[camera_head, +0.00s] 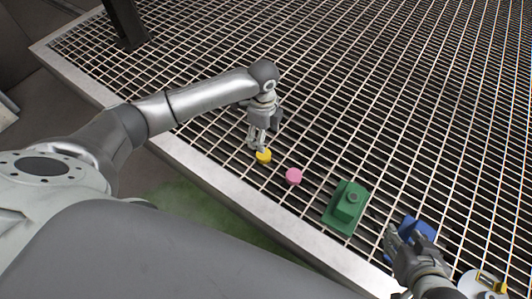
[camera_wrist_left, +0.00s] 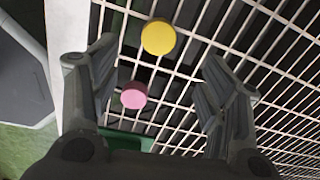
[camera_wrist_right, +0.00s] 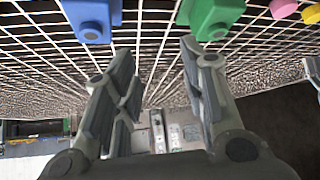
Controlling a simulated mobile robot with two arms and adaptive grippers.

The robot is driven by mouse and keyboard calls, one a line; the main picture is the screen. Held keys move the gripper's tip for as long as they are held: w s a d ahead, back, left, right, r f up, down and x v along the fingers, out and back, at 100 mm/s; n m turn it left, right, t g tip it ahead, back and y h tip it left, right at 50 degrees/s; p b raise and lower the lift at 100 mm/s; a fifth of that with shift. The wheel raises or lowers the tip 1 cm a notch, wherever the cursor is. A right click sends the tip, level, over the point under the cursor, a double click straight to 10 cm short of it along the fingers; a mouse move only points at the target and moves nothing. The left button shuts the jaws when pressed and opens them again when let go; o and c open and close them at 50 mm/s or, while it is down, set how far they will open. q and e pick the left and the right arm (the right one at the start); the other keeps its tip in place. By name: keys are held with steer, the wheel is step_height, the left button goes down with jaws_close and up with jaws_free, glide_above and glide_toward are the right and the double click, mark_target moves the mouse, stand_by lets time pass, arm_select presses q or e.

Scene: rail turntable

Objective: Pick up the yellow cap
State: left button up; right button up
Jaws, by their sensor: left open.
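The yellow cap (camera_head: 264,157) is a small round disc on the metal grating near its front edge. My left gripper (camera_head: 257,143) is just over it, pointing down, and partly hides it. In the left wrist view the yellow cap (camera_wrist_left: 158,37) shows whole, near the top, between and beyond the open, empty fingers (camera_wrist_left: 160,62). A gap between cap and fingers is hard to judge. My right gripper (camera_head: 392,240) is at the lower right beside the blue block (camera_head: 420,228). In the right wrist view its fingers (camera_wrist_right: 152,60) are apart with nothing between them.
A pink cap (camera_head: 293,176) lies right of the yellow one and shows in the left wrist view (camera_wrist_left: 134,95). A green block (camera_head: 346,205) with a round knob stands further right. A pale edge strip (camera_head: 222,188) borders the grating (camera_head: 370,90). The grating behind is mostly clear.

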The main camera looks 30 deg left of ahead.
arm_select(q)
steer(key=b, duration=0.2)
glide_above(264, 156)
steer(key=f, duration=0.4)
steer(key=shift+w+a+f, duration=0.2)
steer(key=shift+w+f, duration=0.1)
steer(key=shift+w, duration=0.1)
steer(key=shift+f, duration=0.5)
step_height(264, 156, down, 4)
steer(key=shift+s+a+f+b, duration=0.15)
steer(key=shift+f+b, duration=0.1)
steer(key=shift+b, duration=0.9)
steer(key=shift+f, duration=0.15)
arm_select(e)
steer(key=w+a+r+t+y, duration=0.1)
steer(key=w+r+t, duration=0.3)
steer(key=r, duration=0.5)
steer(key=w+a+r+t+y, duration=0.2)
steer(key=w+a+r+t, duration=0.1)
steer(key=r+t, duration=0.5)
steer(key=shift+w+a+r+n+y, duration=0.3)
steer(key=shift+w+a+r, duration=0.05)
steer(key=shift+w+r, duration=0.25)
arm_select(q)
steer(key=shift+c, duration=0.4)
steer(key=c, duration=0.8)
